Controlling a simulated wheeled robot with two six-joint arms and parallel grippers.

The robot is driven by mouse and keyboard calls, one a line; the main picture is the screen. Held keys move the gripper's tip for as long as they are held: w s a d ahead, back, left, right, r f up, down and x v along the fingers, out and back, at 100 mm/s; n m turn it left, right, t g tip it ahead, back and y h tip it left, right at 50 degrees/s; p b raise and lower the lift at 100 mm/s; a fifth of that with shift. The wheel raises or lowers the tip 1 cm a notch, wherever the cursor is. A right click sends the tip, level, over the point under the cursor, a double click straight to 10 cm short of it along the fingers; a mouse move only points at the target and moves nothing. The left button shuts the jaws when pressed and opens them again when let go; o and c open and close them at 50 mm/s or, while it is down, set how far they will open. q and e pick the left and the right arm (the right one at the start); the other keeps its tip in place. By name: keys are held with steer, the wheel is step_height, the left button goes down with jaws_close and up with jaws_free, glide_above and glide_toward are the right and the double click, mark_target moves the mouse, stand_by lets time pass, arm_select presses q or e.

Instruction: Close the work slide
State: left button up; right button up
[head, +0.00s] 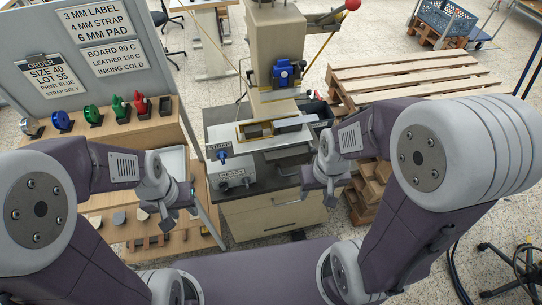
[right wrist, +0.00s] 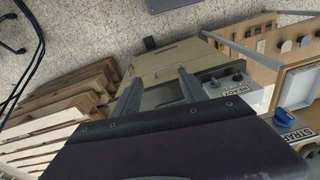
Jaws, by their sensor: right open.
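The foil stamping press (head: 275,40) stands at the centre of the head view, with a blue clamp on its head. Below the head is the work slide (head: 262,143), a pale plate with a gold-edged frame; whether it is out or in is hard to tell. A STRAP label (head: 219,146) and blue knob (head: 222,155) are at its left; the knob (right wrist: 284,117) also shows in the right wrist view. My right gripper (head: 331,200) is open and empty, in front and right of the slide; its spread fingers show in the right wrist view (right wrist: 158,88). My left gripper (head: 167,222) hangs left of the press, its jaws unclear.
A READY control box (head: 236,179) sits on the bench below the slide, above beige drawers (head: 275,215). A sign board (head: 110,50) and wooden shelf (head: 175,135) with coloured foil rolls stand left. Pallets (head: 400,75) lie right, close to my right arm.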

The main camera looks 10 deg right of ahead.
mark_target(266, 158)
steer(key=w+n+t, duration=0.1)
steer(key=w+d, duration=0.1)
steer(key=w, duration=0.1)
steer(key=w+r+n+t, duration=0.1)
steer(key=w, duration=0.1)
steer(key=shift+w+d+r+n+t+h, duration=0.1)
steer(key=shift+w+d+n+t+h, duration=0.1)
steer(key=shift+n+t+h, duration=0.1)
jaws_close()
steer(key=w+a+r+n+t+y+p, duration=0.25)
steer(key=w+a+r+n, duration=0.35)
steer(key=n, duration=0.5)
steer(key=s+a+f+n+y+p, duration=0.1)
steer(key=s+a+f+n+y, duration=0.15)
steer(key=n, duration=0.25)
steer(key=shift+m+g, duration=0.4)
steer(key=shift+g, duration=0.05)
steer(key=w+a+f+b, duration=0.1)
steer(key=w+f, duration=0.1)
steer(key=w+a+f+b, duration=0.1)
steer(key=w+f, duration=0.2)
steer(key=w+a+f+b, duration=0.2)
steer(key=w, duration=0.1)
steer(key=shift+f, duration=0.15)
steer(key=shift+w+f, duration=0.1)
steer(key=shift+w, duration=0.3)
